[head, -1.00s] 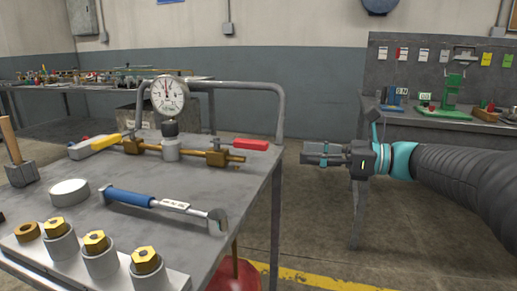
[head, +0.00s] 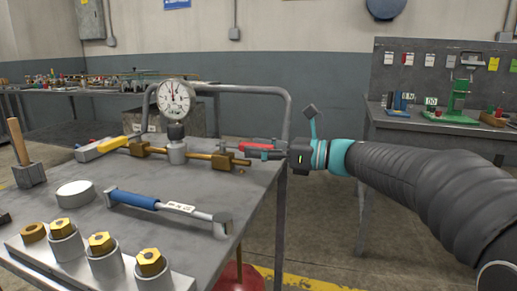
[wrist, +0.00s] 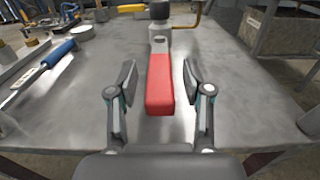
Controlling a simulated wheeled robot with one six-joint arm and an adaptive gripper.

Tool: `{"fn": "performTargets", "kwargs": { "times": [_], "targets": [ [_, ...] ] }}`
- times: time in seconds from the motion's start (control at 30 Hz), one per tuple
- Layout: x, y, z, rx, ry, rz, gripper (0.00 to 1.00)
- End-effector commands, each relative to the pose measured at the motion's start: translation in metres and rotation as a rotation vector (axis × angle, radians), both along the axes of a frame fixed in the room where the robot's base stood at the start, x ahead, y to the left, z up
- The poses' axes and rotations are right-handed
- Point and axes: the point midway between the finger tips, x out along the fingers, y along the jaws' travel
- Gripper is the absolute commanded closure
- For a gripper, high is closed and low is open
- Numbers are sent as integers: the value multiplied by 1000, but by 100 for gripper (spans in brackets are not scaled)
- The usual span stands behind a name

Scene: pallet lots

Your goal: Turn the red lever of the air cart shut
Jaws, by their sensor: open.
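The red lever (head: 258,146) sits at the right end of the brass pipe (head: 205,157) on the grey cart (head: 190,219). In the wrist view the red lever (wrist: 159,84) points toward me, between my open fingers and apart from both. My gripper (head: 250,152) is at the cart's right edge, level with the lever, and partly hides it in the head view. The yellow lever (head: 100,148) is at the pipe's left end. A round pressure gauge (head: 175,99) stands on the pipe's middle.
A blue-handled wrench (head: 155,204), a white round tin (head: 75,193), a hammer (head: 28,165) and several brass-topped fittings (head: 100,245) lie on the cart's front and left. A grey rail (head: 286,110) rises behind the lever. A workbench (head: 440,118) stands at the right.

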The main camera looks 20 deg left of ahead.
Motion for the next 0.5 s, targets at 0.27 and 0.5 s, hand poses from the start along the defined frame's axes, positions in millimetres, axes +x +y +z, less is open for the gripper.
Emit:
{"fn": "performTargets", "kwargs": {
  "times": [0.27, 0.5],
  "targets": [
    [0, 5, 0, -1, 0, -1, 50],
    [0, 5, 0, -1, 0, -1, 85]
  ]
}}
